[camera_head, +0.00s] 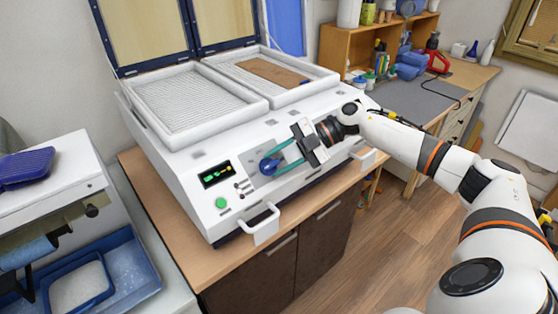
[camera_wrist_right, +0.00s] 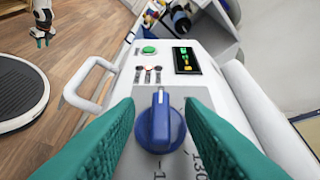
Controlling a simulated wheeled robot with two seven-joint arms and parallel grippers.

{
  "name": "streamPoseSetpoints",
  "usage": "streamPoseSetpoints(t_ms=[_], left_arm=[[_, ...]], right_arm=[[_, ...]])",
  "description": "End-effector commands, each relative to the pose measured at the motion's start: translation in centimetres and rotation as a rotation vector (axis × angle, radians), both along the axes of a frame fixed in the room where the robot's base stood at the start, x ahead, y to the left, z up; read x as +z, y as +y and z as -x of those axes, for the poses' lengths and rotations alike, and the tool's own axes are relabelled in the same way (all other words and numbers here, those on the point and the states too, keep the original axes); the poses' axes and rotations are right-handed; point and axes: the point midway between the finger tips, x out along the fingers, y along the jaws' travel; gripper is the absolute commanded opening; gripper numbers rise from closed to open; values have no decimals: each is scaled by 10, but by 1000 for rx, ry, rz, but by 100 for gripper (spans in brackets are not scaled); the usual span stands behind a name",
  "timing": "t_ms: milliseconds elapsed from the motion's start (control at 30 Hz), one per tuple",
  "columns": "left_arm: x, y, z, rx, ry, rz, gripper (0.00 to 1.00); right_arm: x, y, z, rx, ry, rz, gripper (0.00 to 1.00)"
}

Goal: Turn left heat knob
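The blue heat knob (camera_head: 268,166) is on the front panel of the white forming machine (camera_head: 189,196), right of the display. My right gripper (camera_head: 278,164) reaches it from the right with teal fingers apart. In the right wrist view the blue knob (camera_wrist_right: 160,125) lies between the two fingertips (camera_wrist_right: 160,108), its pointer ridge upright in the picture. Slim gaps seem to show on both sides; contact cannot be told. A second knob is not clearly visible; my right gripper covers part of the panel. My left gripper (camera_wrist_right: 41,37) shows small at the wrist view's top left, too small to read.
A lit display (camera_head: 215,174) and green button (camera_head: 221,203) are left of the knob. White handles (camera_head: 262,226) stick out from the machine's front edge. Two heating trays (camera_head: 190,101) lie on top under a raised lid. A blue tray (camera_head: 130,272) stands at the lower left.

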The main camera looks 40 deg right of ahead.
Motion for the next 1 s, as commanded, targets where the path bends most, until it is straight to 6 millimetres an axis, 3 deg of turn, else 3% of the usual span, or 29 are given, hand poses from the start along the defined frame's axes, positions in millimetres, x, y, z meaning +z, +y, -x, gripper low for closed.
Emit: streamPoseSetpoints(t_ms=[533,700,1000], left_arm=[[-35,0,0,0,0,0,36],[-38,0,0,0,-1,0,36],[-37,0,0,1,-1,0,36]], right_arm=[[39,-88,27,-3,-1,1,35],[46,-99,31,0,-1,0,35],[47,-101,32,0,0,0,35]])
